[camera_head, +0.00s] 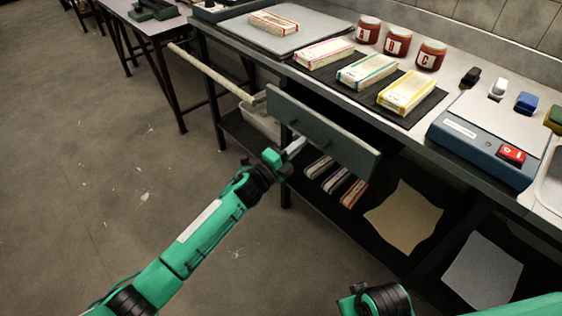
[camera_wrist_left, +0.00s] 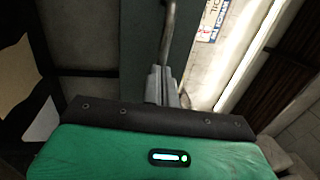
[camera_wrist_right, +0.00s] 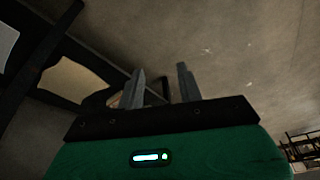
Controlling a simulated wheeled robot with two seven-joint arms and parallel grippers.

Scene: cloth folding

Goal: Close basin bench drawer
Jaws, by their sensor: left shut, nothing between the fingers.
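The basin bench drawer (camera_head: 325,134) sticks out from under the bench top, with its grey front panel facing my left arm. My left gripper (camera_head: 294,147) is at the lower part of that panel, with its fingers shut and empty. In the left wrist view the shut fingers (camera_wrist_left: 163,86) point at the drawer front (camera_wrist_left: 140,40), close to a metal bar handle (camera_wrist_left: 168,35). I cannot tell whether they touch it. My right gripper (camera_wrist_right: 159,84) is open and empty above the floor in the right wrist view. Its fingers are not clear in the head view.
The bench top holds packets (camera_head: 367,72), red jars (camera_head: 400,43) and a blue device (camera_head: 485,140) with a red switch. The lower shelf holds more packets (camera_head: 337,180) and a tan sheet (camera_head: 403,217). A white basin (camera_head: 262,120) stands left of the drawer. The floor at left is clear.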

